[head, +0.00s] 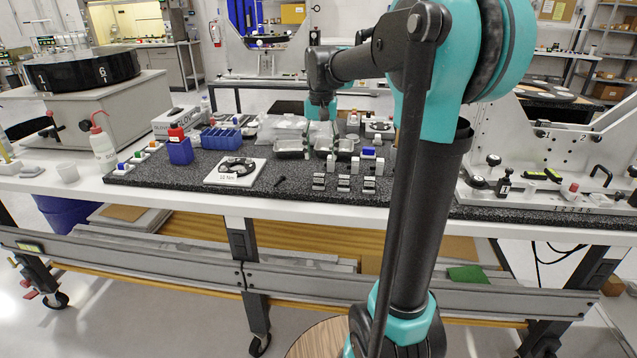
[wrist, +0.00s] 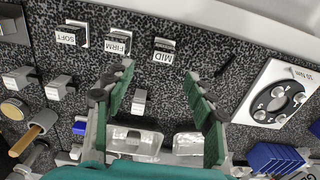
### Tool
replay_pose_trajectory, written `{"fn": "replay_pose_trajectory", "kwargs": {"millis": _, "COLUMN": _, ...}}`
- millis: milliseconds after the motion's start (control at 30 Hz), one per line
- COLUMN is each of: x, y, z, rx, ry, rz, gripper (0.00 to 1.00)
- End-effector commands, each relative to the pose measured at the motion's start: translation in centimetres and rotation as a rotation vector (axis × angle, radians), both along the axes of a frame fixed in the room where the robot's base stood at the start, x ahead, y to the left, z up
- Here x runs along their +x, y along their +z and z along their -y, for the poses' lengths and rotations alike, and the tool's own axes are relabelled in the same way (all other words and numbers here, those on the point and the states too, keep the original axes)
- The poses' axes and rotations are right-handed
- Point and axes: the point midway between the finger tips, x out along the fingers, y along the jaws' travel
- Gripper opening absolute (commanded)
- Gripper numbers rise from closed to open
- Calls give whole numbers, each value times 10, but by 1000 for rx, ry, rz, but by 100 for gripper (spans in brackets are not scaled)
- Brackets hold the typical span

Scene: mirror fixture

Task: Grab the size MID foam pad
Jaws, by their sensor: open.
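The MID foam pad (wrist: 164,51) is a small block with a white label reading MID, in the wrist view just beyond my fingertips. In the head view it is the leftmost (head: 319,181) of three small blocks at the front of the speckled mat. The FIRM pad (wrist: 117,43) and the SOFT pad (wrist: 72,36) stand beside it in a row. My gripper (wrist: 158,70) is open with nothing between its green-padded fingers. In the head view my gripper (head: 321,136) hangs above the mat, behind the row of pads.
A white plate with a black dial (head: 236,171) lies left of the pads, with a small black tool (head: 280,181) between. Clear trays (head: 292,147) sit behind the row. Small grey blocks (wrist: 139,101) show between my fingers. Blue bins (head: 180,151) stand further left.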

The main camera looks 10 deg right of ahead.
Motion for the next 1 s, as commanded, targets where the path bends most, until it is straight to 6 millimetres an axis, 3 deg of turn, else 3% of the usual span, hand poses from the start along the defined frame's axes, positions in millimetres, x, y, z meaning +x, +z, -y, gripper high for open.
{"fn": "replay_pose_trajectory", "kwargs": {"millis": 100, "x": 0, "y": -15, "z": 0, "rx": 0, "ry": 0, "rz": 0, "gripper": 55}}
{"fn": "replay_pose_trajectory", "kwargs": {"millis": 367, "x": -1, "y": -32, "z": -3, "rx": 0, "ry": 1, "rz": 0, "gripper": 55}}
{"fn": "replay_pose_trajectory", "kwargs": {"millis": 633, "x": -3, "y": -68, "z": -6, "rx": 0, "ry": 1, "rz": 0, "gripper": 55}}
{"fn": "replay_pose_trajectory", "kwargs": {"millis": 967, "x": -3, "y": -74, "z": -6, "rx": 0, "ry": 0, "rz": 0, "gripper": 55}}
{"fn": "replay_pose_trajectory", "kwargs": {"millis": 1000, "x": -3, "y": -74, "z": -6, "rx": 0, "ry": 0, "rz": 0, "gripper": 50}}
